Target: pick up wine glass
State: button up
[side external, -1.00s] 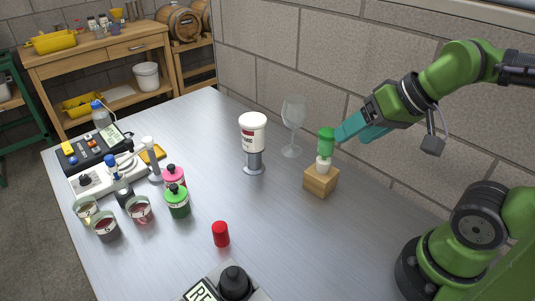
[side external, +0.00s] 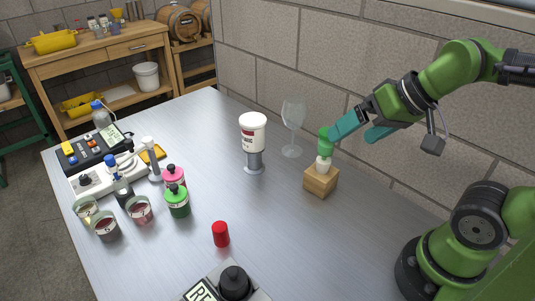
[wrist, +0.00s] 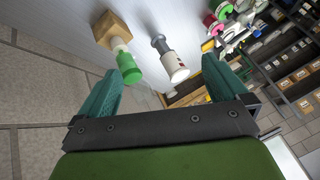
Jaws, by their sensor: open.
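A clear, empty wine glass (side external: 293,115) stands upright on the grey table near the block wall, right of the white-topped dispenser. I cannot make it out clearly in the wrist view. My gripper (side external: 353,134) has teal fingers spread apart with nothing seen between them. It is to the right of the glass and apart from it. One finger partly covers a green-capped item (side external: 323,146) on a wooden block (side external: 320,183); I cannot tell whether they touch. In the wrist view, the green cap (wrist: 128,68) lies near the left fingertip.
The white-topped dispenser (side external: 253,133) stands left of the glass. A red cylinder (side external: 220,234), a green bottle (side external: 177,201), a pink-capped bottle (side external: 173,177) and several beakers stand farther left. The wall (side external: 330,80) rises close behind the glass. Table around the red cylinder is clear.

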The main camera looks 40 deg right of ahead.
notch_tip(320, 180, up, 11)
jog(key=n+t+h, duration=0.2)
jog(key=n+t, duration=0.2)
jog(key=t, duration=0.7)
send_over(304, 105)
notch_tip(304, 105, down, 13)
jog(key=shift+f, duration=0.2)
notch_tip(304, 105, down, 7)
jog(key=shift+f, duration=0.15)
jog(key=shift+w, duration=2.5)
jog(key=c, duration=1.4)
